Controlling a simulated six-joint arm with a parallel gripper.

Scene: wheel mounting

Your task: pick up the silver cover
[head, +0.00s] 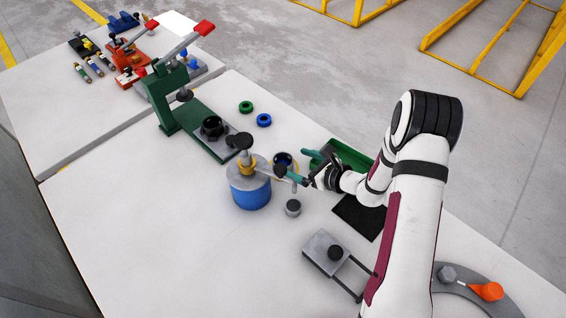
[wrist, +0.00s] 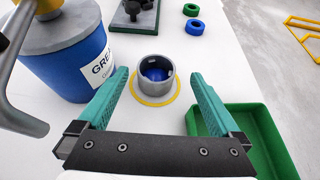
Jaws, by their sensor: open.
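A silver-grey open cylinder (wrist: 141,82) with blue inside stands within a yellow ring in the wrist view. It shows partly behind my gripper in the head view (head: 284,160). A smaller silver cylinder (head: 293,208) stands on the table in front of my gripper in the head view. I cannot tell which of the two is the silver cover. My gripper (head: 299,166) is open and empty, with its green fingers spread in the wrist view (wrist: 159,76). The open cylinder appears between the fingertips there, apart from both.
A blue grease bucket (head: 250,194) with a pump and spout stands close left of my gripper. A green tray (head: 350,154) lies at the right. A green press (head: 163,100), a green ring (head: 246,106) and a blue ring (head: 264,121) are farther back. The table's front left is clear.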

